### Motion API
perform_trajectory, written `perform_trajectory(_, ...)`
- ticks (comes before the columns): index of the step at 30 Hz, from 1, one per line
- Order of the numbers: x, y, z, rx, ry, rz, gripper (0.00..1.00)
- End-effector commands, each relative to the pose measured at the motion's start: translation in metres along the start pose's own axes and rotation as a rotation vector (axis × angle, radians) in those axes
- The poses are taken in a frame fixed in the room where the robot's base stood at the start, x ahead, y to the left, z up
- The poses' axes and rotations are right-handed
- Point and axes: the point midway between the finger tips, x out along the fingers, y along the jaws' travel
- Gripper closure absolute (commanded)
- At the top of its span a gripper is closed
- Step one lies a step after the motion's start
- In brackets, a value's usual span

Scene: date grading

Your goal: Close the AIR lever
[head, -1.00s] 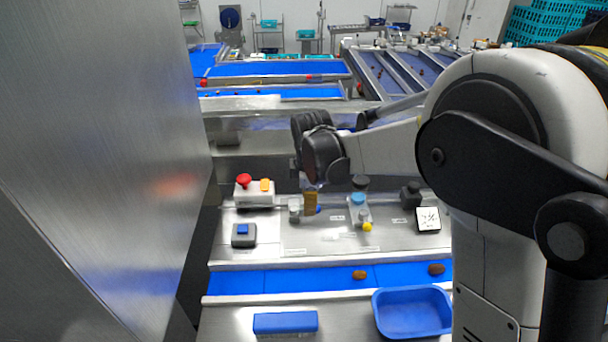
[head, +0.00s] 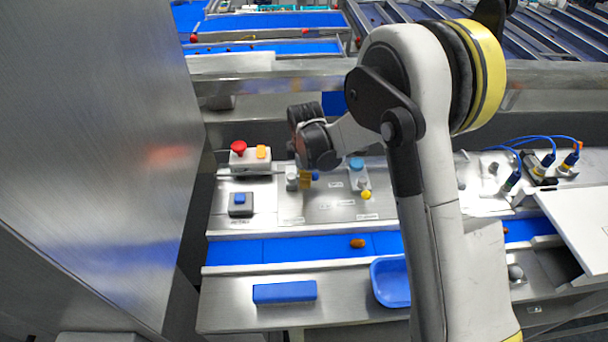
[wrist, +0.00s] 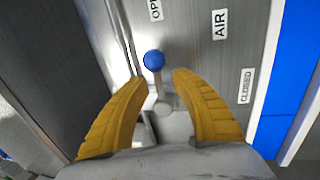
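The AIR lever is a short grey stick with a blue ball knob (wrist: 153,60); its knob also shows in the head view (head: 315,176). In the wrist view the AIR label (wrist: 220,24) is right of the lever, the OPEN label (wrist: 155,9) is above it, and the CLOSED label (wrist: 246,86) is at the right. The knob is nearer OPEN than CLOSED. My gripper (wrist: 160,78), with yellow fingers, is open around the lever, one finger on each side with visible gaps. In the head view my gripper (head: 305,181) is partly hidden by my wrist.
Left of the lever stands a box with a red button (head: 238,147), and a blue-button box (head: 240,204) sits in front. A blue-topped fitting (head: 357,164) and yellow knob (head: 366,195) are at its right. A blue conveyor (head: 290,250) and blue tray (head: 388,292) lie nearer.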

Motion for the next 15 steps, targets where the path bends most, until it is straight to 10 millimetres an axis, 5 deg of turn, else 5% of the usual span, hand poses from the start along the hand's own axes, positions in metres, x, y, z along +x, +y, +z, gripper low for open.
perform_trajectory(8, 0.0023, 0.0000, 0.0001, 0.000, 0.000, 0.000, 0.69)
perform_trajectory(12, 0.0021, 0.0000, 0.0001, 0.000, 0.000, 0.000, 1.00)
perform_trajectory(15, 0.0021, -0.0001, 0.0000, 0.000, 0.000, 0.000, 1.00)
